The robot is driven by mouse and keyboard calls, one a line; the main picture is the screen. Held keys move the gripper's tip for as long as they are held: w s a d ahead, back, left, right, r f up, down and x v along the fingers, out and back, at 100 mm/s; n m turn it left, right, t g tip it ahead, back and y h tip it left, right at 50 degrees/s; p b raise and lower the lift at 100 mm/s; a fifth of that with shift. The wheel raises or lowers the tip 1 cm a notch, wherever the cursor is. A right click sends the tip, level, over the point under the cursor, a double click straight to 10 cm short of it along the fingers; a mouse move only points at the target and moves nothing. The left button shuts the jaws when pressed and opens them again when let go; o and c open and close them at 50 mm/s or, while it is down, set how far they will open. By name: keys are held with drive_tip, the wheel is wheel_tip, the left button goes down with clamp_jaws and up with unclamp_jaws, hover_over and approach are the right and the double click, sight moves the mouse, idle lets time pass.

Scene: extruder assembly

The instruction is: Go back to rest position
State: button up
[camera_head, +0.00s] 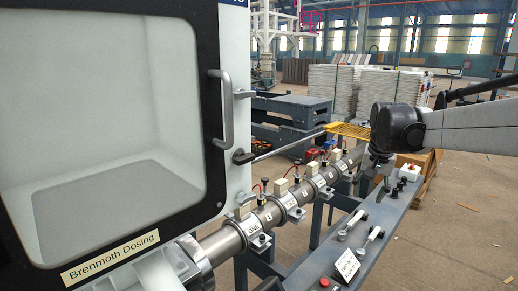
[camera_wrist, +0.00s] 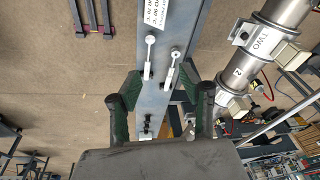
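My gripper (camera_head: 377,183) hangs at the end of my arm at the right of the head view, over the far part of the grey control rail. In the wrist view my gripper (camera_wrist: 161,76) shows two dark fingers with green pads spread wide apart. Nothing is held between them. The grey control rail (camera_wrist: 182,25) passes below the gap, with two silver levers (camera_wrist: 149,55) and black knobs (camera_wrist: 147,124) on it. I cannot tell the exact height of the fingertips above the rail.
The extruder barrel (camera_head: 230,243) with labelled heater bands runs beside the rail. A white dosing cabinet (camera_head: 110,110) with a handled door (camera_head: 226,108) fills the left. A metal rod (camera_head: 285,148) sticks out above the barrel. Floor to the right (camera_head: 470,220) is mostly clear.

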drive_tip(key=s+a+n+t+p, duration=0.1)
drive_tip(key=s+a, duration=0.2)
drive_tip(key=s, duration=0.7)
drive_tip(key=s+a+n+t+p, duration=0.2)
drive_tip(key=s+a, duration=0.2)
drive_tip(key=s, duration=0.6)
drive_tip(key=s+a+n+t+p, duration=0.1)
drive_tip(key=s+a, duration=0.3)
drive_tip(key=s, duration=0.6)
drive_tip(key=shift+a+f+n, duration=0.15)
drive_tip(key=shift+f+n, duration=0.2)
drive_tip(key=shift+n, duration=0.25)
